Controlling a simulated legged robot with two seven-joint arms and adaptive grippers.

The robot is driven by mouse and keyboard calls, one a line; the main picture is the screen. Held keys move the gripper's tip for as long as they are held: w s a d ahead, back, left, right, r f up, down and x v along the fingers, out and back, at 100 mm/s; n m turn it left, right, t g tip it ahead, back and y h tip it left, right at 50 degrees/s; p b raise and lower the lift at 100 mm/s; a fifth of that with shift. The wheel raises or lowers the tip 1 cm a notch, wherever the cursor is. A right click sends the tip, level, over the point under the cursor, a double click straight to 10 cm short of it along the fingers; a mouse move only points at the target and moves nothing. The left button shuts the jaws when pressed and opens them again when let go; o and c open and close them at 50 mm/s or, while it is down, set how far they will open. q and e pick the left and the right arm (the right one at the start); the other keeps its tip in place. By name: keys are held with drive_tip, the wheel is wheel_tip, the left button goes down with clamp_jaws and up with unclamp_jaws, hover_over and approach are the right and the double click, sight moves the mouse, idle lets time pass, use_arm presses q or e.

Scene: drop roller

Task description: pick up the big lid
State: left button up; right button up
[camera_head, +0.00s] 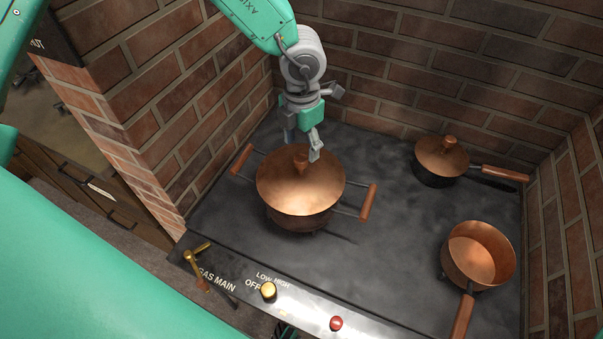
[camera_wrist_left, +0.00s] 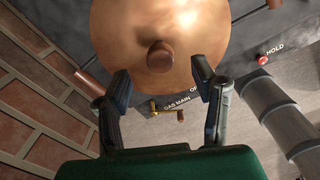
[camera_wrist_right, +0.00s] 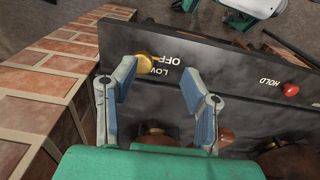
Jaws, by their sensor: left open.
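The big lid (camera_head: 276,187) is a copper dome with a wooden knob (camera_head: 300,160). It sits on the large two-handled pot (camera_head: 301,218) at the left of the stove. My left gripper (camera_head: 306,150) is just behind and above the lid, close to the knob. In the left wrist view the lid (camera_wrist_left: 150,22) fills the top, and its knob (camera_wrist_left: 160,57) shows between the spread fingertips of my left gripper (camera_wrist_left: 161,76). The jaws hold nothing. My right gripper (camera_wrist_right: 160,72) is open at the stove's front panel, near the brass knob (camera_wrist_right: 146,60).
A small lidded pan (camera_head: 440,160) stands at the back right, and an open copper saucepan (camera_head: 480,255) at the front right. Brick walls border the stove. The front panel bears a brass gas valve (camera_head: 198,252) and a red button (camera_head: 336,323). The stove's middle is clear.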

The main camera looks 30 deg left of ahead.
sight(301, 157)
use_arm(q)
wheel_tip(301, 157, down, 4)
drive_tip(key=shift+f, duration=0.1)
drive_tip(key=shift+s, duration=0.1)
clamp_jaws()
